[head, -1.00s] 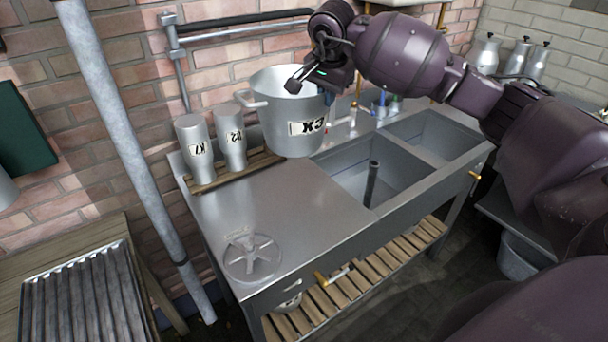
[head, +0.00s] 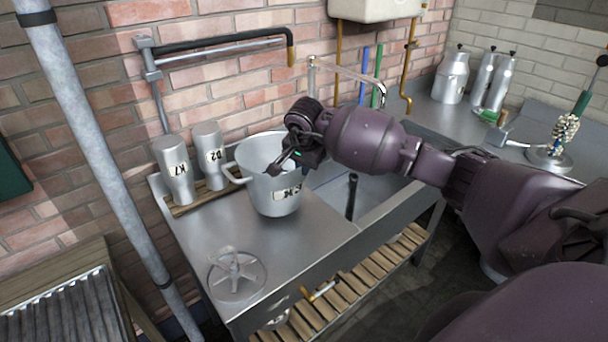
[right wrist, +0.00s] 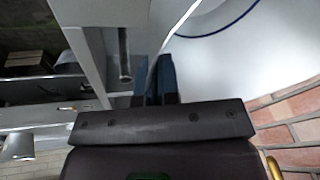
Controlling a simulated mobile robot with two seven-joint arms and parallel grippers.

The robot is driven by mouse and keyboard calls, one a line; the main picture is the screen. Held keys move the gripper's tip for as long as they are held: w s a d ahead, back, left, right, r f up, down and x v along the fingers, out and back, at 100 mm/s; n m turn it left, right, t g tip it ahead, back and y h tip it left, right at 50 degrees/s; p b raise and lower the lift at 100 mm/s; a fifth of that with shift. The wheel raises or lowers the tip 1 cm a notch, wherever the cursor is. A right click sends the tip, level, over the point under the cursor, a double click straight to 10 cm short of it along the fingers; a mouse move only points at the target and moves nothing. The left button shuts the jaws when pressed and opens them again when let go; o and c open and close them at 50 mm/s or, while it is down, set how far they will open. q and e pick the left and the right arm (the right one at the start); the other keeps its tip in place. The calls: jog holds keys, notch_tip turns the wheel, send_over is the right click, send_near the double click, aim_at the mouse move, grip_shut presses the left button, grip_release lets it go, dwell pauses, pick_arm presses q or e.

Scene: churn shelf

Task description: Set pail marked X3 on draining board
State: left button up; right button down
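The metal pail (head: 262,197) marked X3 is upright over the draining board (head: 200,232), left of the sink basin. Its base looks on or very close to the board; I cannot tell if it touches. My right gripper (head: 277,168) is at the pail's right rim. In the right wrist view, the two dark fingers (right wrist: 155,85) are closed on either side of the thin pail wall (right wrist: 225,60). The pail's label is partly legible and a side handle sticks out to the left. My left gripper is not in view.
Metal containers marked K7 (head: 175,172) and D2 (head: 209,157) stand on a wooden strip left of the pail. A spoked wheel-like piece (head: 237,275) lies at the board's front left. The sink basin (head: 378,192) is to the right. A slanting pole (head: 95,150) stands at left.

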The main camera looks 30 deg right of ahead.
jog(key=shift+f, duration=1.35)
jog(key=shift+f, duration=0.15)
jog(key=c, duration=1.4)
grip_release()
jog(key=shift+o, duration=0.2)
